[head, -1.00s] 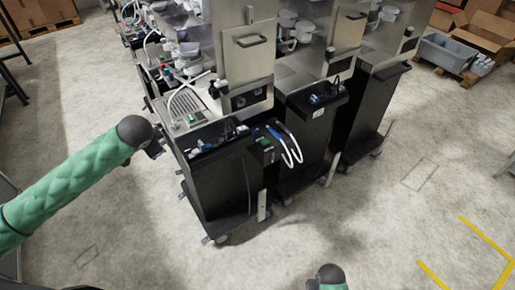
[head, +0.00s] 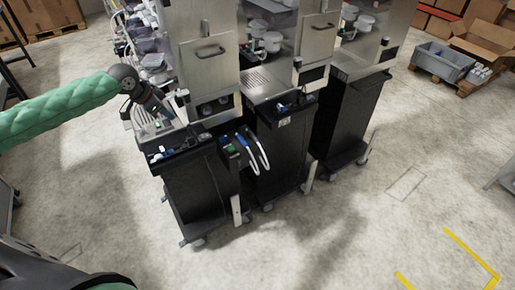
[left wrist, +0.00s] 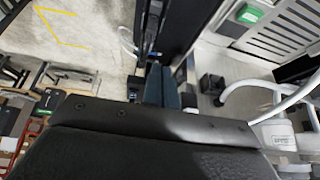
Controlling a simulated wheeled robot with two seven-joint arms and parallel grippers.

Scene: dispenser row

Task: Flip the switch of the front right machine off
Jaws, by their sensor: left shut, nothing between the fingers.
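Three steel and black machines stand in a row in the head view: the nearest one (head: 200,190), a middle one (head: 283,150) and a far right one (head: 345,115). I cannot tell for certain which is the front right one. My left gripper (head: 163,114) is shut and empty, pointing down over the left side of the nearest machine's top. A small green-lit switch (head: 158,124) is close to its fingertips; contact cannot be told. In the left wrist view the closed fingers (left wrist: 161,86) show beside a machine, with a green switch (left wrist: 250,14) at the upper right. My right gripper is out of view.
A green-marked box (head: 231,149) with white hoses (head: 258,153) hangs on the nearest machine's right side. A white hose (left wrist: 268,86) runs close right of the fingers in the left wrist view. A grey bin (head: 443,62) stands far right. The floor in front is clear.

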